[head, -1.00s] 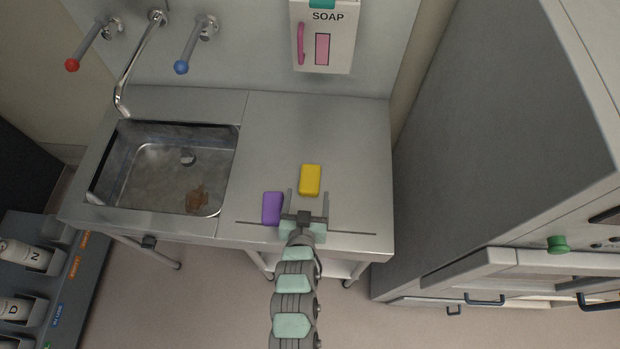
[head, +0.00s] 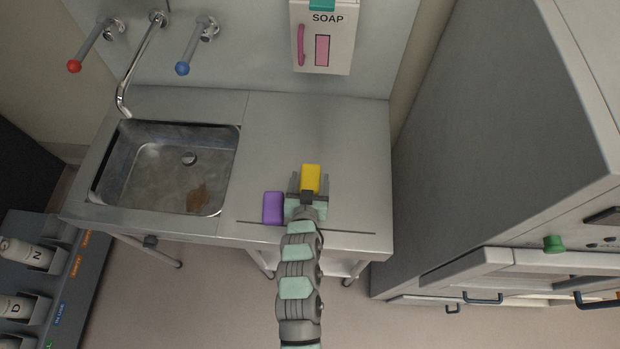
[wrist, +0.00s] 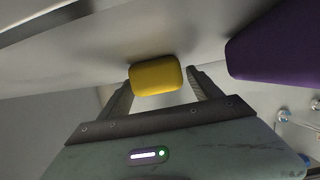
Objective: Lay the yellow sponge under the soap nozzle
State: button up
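The yellow sponge (head: 311,178) lies on the steel counter, below and in front of the soap dispenser (head: 322,38) on the back wall. My gripper (head: 310,182) is open, with one finger on each side of the sponge. In the wrist view the yellow sponge (wrist: 156,76) sits between the fingertips of my gripper (wrist: 157,82), with a gap showing at the left finger; I cannot tell whether the right finger touches it. The dispenser's nozzle is not clearly visible.
A purple sponge (head: 273,208) lies close to the left of my gripper. The sink (head: 165,170) with a brown patch in it is farther left. The counter (head: 285,125) behind the yellow sponge is clear. A grey cabinet (head: 490,150) stands at the right.

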jog(key=c, duration=1.4)
jog(key=shift+r, duration=0.1)
notch_tip(320, 180, up, 19)
send_over(318, 172)
notch_tip(318, 172, down, 5)
jog(key=s+r+p, duration=1)
jog(key=r+p, duration=0.2)
jog(key=p, duration=0.5)
jog(key=shift+r+n+y, duration=0.3)
jog(key=shift+r+y, duration=0.05)
jog(key=shift+y, duration=0.05)
